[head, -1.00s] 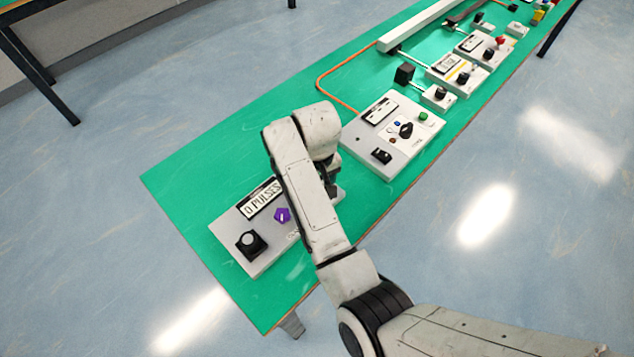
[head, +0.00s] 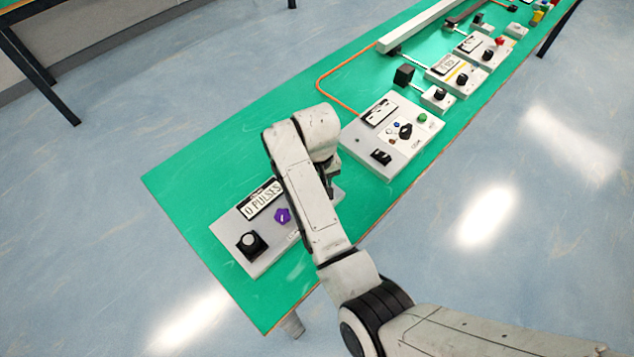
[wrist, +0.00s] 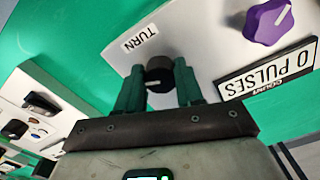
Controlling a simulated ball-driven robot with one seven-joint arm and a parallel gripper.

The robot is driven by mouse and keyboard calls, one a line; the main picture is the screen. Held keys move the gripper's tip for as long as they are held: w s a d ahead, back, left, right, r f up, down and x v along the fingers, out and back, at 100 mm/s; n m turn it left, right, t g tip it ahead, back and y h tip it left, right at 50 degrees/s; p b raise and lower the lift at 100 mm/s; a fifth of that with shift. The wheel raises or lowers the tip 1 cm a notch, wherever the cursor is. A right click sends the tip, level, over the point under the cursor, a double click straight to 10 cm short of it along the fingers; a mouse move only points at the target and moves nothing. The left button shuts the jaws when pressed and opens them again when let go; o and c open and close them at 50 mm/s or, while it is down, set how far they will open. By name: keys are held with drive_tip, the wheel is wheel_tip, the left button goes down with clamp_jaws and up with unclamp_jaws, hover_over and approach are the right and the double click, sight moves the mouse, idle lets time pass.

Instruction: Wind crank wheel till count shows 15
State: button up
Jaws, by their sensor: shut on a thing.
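The count display (head: 262,199) on the near grey panel (head: 262,262) reads "0 PULSES"; it shows upside down in the wrist view (wrist: 272,74). My gripper (wrist: 160,88) is shut on a dark round knob (wrist: 158,72) beside a "TURN" label (wrist: 139,38). A finger lies on each side of the knob, and part of it is hidden between them.
A black button box with a light top (head: 251,243) stands on the panel's near end. A second control panel (head: 393,136) lies farther along the green table (head: 200,178).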

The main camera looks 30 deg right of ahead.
drive_tip(key=m+p, duration=0.1)
drive_tip(key=m, duration=0.1)
drive_tip(key=m+p, duration=0.2)
drive_tip(key=shift+a+r+m, duration=0.1)
drive_tip(key=shift+r+m, duration=0.1)
drive_tip(key=shift+m, duration=0.2)
drive_tip(key=m+p, duration=0.2)
drive_tip(key=m, duration=0.2)
drive_tip(key=shift+w+f+m+p, duration=0.1)
drive_tip(key=shift+f+m+p, duration=0.05)
drive_tip(key=shift+m+p, duration=0.25)
drive_tip(key=o, duration=1)
drive_tip(key=shift+o, duration=0.2)
wheel_tip(320, 180, up, 11)
drive_tip(key=shift+f, duration=0.15)
